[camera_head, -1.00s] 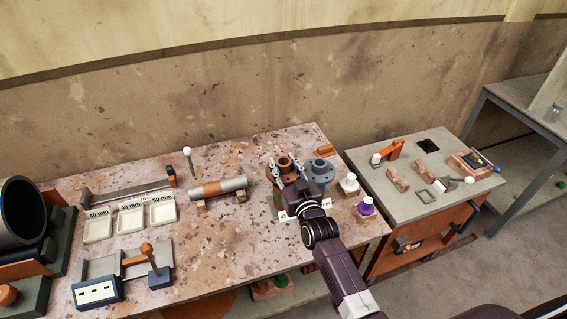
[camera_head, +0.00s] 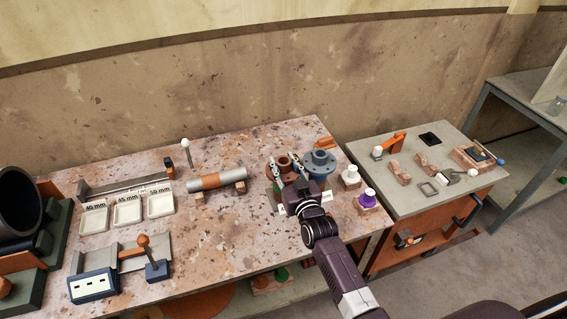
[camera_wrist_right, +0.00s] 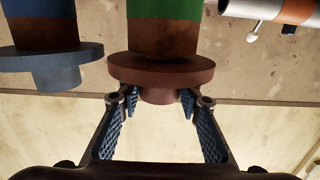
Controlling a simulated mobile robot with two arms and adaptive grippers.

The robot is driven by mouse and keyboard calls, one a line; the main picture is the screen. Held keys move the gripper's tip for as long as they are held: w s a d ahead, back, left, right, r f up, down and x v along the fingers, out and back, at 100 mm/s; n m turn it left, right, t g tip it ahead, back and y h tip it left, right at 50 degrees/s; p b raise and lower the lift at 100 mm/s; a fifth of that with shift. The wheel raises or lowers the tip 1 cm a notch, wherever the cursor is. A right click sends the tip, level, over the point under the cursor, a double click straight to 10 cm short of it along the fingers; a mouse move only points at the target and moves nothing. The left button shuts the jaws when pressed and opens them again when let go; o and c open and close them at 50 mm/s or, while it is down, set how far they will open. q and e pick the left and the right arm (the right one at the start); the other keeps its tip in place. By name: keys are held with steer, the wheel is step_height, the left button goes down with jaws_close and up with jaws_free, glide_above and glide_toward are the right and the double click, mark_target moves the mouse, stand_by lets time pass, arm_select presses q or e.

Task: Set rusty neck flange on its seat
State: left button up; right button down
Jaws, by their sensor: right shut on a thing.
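The rusty neck flange (camera_head: 285,164) is a brown disc with a short neck. It is at the bench's right end, above a stand with a green band (camera_wrist_right: 165,8). My right gripper (camera_head: 286,167) is shut on its neck. In the right wrist view the flange (camera_wrist_right: 160,70) has its neck between the two fingertips (camera_wrist_right: 160,101), its disc against or very near the stand's brown end. I cannot tell whether a gap is left. The lower stand is mostly hidden by my gripper in the head view. My left gripper is not in view.
A grey flange (camera_head: 320,162) on a blue-banded stand is close on the right. White (camera_head: 351,174) and purple (camera_head: 368,196) pieces stand nearby. A banded pipe (camera_head: 217,180) lies to the left, past clear bench. A cart (camera_head: 420,205) with small parts is at right.

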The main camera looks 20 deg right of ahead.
steer(key=shift+f+b, duration=0.3)
steer(key=c, duration=1.3)
jaws_free()
steer(key=shift+s+f, duration=0.1)
steer(key=shift+f, duration=0.1)
steer(key=s+r, duration=0.1)
steer(key=s, duration=1.1)
steer(key=shift+d, duration=0.2)
